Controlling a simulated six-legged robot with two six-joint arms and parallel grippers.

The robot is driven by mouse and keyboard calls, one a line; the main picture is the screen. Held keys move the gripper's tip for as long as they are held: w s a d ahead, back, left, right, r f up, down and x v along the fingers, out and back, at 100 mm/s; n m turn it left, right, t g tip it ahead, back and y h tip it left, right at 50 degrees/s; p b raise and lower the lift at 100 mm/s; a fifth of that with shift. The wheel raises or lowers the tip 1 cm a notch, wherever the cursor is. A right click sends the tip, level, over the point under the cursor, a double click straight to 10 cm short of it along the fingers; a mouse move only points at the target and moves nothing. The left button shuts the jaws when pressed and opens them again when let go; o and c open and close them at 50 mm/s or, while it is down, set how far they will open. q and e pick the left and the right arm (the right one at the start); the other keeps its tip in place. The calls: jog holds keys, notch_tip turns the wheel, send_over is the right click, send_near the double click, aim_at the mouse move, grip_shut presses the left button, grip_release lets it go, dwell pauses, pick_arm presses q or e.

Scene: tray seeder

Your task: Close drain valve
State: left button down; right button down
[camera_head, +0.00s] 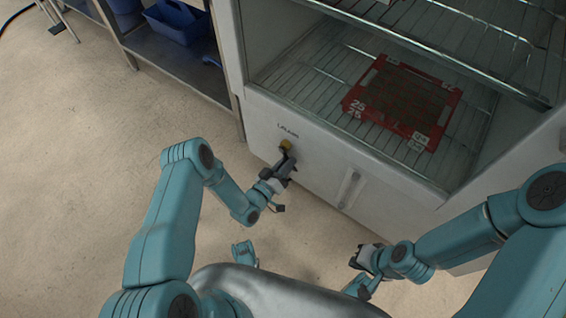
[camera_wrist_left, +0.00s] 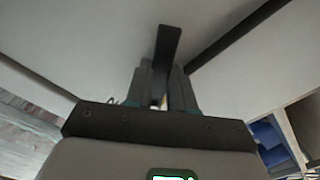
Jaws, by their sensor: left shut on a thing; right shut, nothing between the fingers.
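The drain valve (camera_head: 285,145) is a small yellow-brass fitting on the white front panel of the cabinet, below the printed label. My left gripper (camera_head: 288,162) is at the valve, its fingers shut on a dark lever just below the brass part. In the left wrist view the dark lever (camera_wrist_left: 168,45) stands out beyond the fingers of my left gripper (camera_wrist_left: 165,88). The fingers hide part of the lever, and its exact angle is hard to tell. My right gripper (camera_head: 357,256) is shut and empty, low in front of the cabinet and apart from it.
The white cabinet (camera_head: 330,150) has wire shelves, with a red tray (camera_head: 440,122) on one. A pale vertical handle (camera_head: 349,188) sits on the panel right of the valve. A metal bench with blue bins (camera_head: 178,20) stands at upper left. The floor (camera_head: 75,150) at left is clear.

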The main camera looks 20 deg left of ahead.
pick_arm(q)
jog(key=shift+s+d+r+n+p, duration=0.15)
jog(key=shift+d+r+n, duration=0.4)
jog(key=shift+n, duration=1.25)
jog(key=shift+d+r+n+p, duration=0.15)
jog(key=shift+r+n, duration=0.75)
jog(key=shift+n, duration=0.9)
jog(key=shift+s+d+r+n+p, duration=0.15)
jog(key=shift+d+r+n, duration=0.4)
jog(key=shift+n, duration=1.25)
jog(key=shift+w+a+r, duration=0.1)
jog(key=shift+a+r, duration=0.15)
jog(key=c, duration=1)
grip_release()
jog(key=shift+o, duration=0.2)
jog(key=shift+f, duration=0.1)
jog(key=p+v, duration=0.3)
jog(key=v, duration=1.3)
jog(key=shift+s+p, duration=0.25)
jog(key=shift+p, duration=0.1)
